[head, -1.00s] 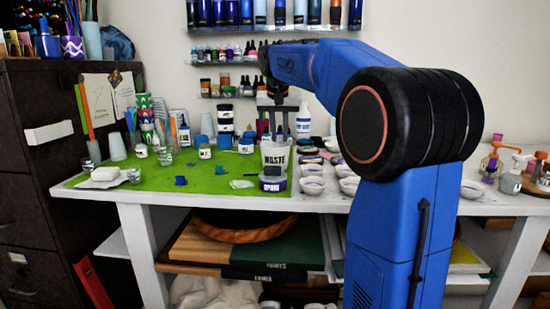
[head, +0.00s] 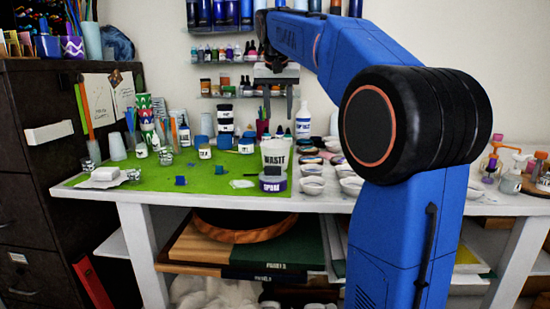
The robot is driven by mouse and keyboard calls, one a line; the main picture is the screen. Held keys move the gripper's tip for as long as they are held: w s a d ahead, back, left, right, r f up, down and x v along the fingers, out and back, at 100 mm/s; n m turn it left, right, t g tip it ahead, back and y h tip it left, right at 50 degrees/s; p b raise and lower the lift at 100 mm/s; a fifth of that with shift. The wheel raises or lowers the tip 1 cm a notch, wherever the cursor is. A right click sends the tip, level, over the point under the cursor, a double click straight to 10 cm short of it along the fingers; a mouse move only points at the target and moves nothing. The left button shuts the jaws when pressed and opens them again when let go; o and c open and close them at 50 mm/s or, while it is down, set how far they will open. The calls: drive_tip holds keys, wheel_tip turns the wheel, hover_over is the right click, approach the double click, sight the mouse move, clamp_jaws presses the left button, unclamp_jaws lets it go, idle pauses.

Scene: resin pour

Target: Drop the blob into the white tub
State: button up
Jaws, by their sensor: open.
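The white tub (head: 276,154), labelled WASTE, stands upright on the green mat toward the right side. My gripper (head: 278,118) is open above the tub, its two fingers pointing down and apart, with nothing visible between them. No blob can be made out for sure. A small pale, flat patch (head: 242,184) lies on the mat to the left of the tub, and I cannot tell whether it is the blob. The inside of the tub is hidden from this view.
A purple-labelled pot (head: 272,181) stands just in front of the tub. Small blue pieces (head: 181,180) lie on the green mat (head: 205,186). Several white bowls (head: 312,186) stand to the right. Jars and a white bottle (head: 303,120) stand behind, below wall shelves.

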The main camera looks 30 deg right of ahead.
drive_tip(key=v, duration=0.8)
drive_tip(key=shift+r, duration=0.2)
drive_tip(key=shift+s, duration=0.1)
drive_tip(key=s+a+f+n+y, duration=0.1)
drive_tip(key=s+a+f, duration=0.3)
drive_tip(key=s+f, duration=0.7)
drive_tip(key=s+a+f+n+y, duration=0.1)
drive_tip(key=s+a+f+n, duration=0.3)
drive_tip(key=s+f, duration=0.7)
drive_tip(key=s+a+f+n+t, duration=0.1)
drive_tip(key=s+a+f, duration=0.4)
drive_tip(key=s+f, duration=0.6)
wheel_tip(320, 180, down, 9)
drive_tip(key=shift+a+f+n+y, duration=0.1)
drive_tip(key=shift+a+n+y, duration=0.25)
drive_tip(key=shift+n, duration=0.35)
